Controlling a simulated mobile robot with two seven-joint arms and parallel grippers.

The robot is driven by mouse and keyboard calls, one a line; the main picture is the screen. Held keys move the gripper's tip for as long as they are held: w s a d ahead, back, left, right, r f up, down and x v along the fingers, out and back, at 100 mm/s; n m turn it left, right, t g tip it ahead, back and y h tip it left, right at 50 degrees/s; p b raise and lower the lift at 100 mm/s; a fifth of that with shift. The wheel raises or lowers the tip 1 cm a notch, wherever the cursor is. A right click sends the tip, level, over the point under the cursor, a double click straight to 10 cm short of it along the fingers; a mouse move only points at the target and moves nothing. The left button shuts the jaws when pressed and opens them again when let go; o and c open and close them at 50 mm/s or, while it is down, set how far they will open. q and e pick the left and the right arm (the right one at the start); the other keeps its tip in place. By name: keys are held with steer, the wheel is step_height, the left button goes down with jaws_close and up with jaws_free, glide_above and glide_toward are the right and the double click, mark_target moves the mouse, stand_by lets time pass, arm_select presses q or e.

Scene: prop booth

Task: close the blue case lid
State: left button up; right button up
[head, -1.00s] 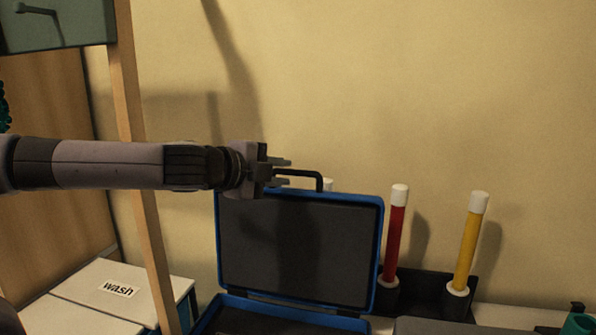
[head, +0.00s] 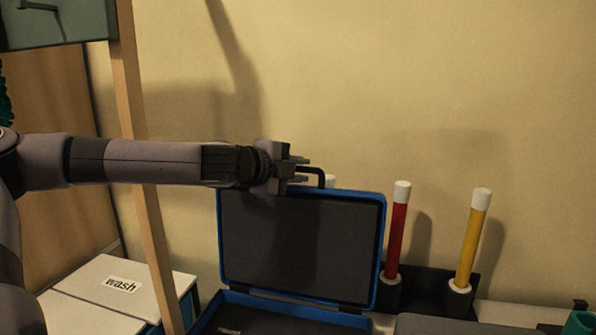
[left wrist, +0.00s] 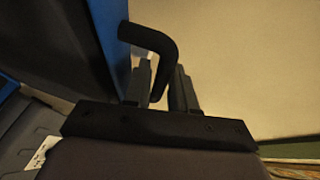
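The blue case (head: 214,314) stands on the table at the bottom middle of the head view. Its lid (head: 300,245) is up, its dark lining facing me. A black bent handle (head: 321,178) sticks up from the lid's top edge; it also shows in the left wrist view (left wrist: 150,40). My left gripper (head: 304,170) is at the handle, above the lid's top edge. In the left wrist view its fingers (left wrist: 162,88) are apart, with part of the handle between them and a gap beside the right finger. My right gripper is not in view.
A red tube (head: 397,230) and a yellow tube (head: 472,238), both white-capped, stand in a black holder (head: 420,292) right of the case. A wooden post (head: 146,215) and a white box marked "wash" (head: 97,284) are at the left. The wall is behind.

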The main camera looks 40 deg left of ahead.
arm_select(q)
steer(key=shift+w, duration=0.1)
stand_by(0.3)
jaws_close()
